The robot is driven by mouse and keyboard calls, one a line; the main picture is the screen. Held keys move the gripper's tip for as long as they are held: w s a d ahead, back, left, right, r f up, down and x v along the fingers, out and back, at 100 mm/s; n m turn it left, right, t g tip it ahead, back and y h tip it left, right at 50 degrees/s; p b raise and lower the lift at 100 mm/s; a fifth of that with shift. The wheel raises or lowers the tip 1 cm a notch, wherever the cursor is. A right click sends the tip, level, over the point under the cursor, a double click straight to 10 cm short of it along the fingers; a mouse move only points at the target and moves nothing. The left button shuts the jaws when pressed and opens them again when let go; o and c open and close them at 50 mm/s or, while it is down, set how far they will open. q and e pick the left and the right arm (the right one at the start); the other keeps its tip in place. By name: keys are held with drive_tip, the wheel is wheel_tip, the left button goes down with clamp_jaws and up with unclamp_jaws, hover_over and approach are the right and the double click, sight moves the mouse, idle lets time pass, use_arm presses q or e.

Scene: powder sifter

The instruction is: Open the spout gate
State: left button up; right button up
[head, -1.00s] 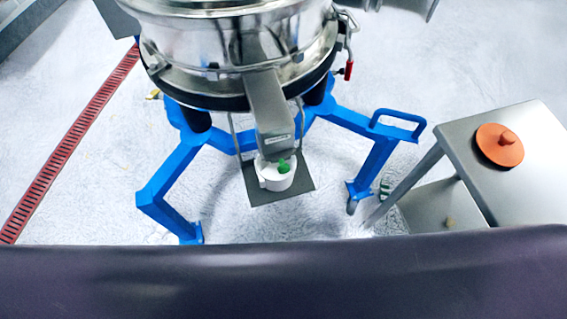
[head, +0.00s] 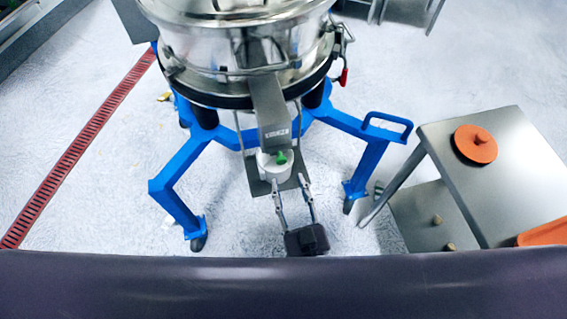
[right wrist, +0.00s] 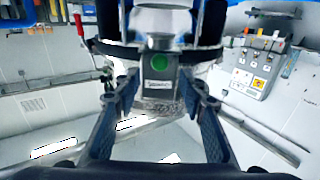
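The grey metal spout (head: 269,115) slopes down from the steel sifter (head: 225,60). In the right wrist view the green knob (right wrist: 159,65) is a round disc facing me, between the fingertips as seen. My right gripper (head: 289,183) is open and empty, its two fingers pointing at the spout end from the near side. In the right wrist view its fingers (right wrist: 160,85) are spread to either side of the knob. I cannot see the gate's plate clearly. My left gripper is not in view.
Blue frame legs (head: 178,172) stand on both sides. A steel table (head: 500,150) with an orange lid (head: 475,144) is at the right. The right wrist view shows a grey control box (right wrist: 257,68) on the right.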

sight(282, 162)
drive_tip(key=x, duration=0.8)
drive_tip(key=shift+d+p, duration=0.1)
drive_tip(key=shift+p, duration=0.3)
drive_tip(key=shift+s, duration=0.1)
clamp_jaws()
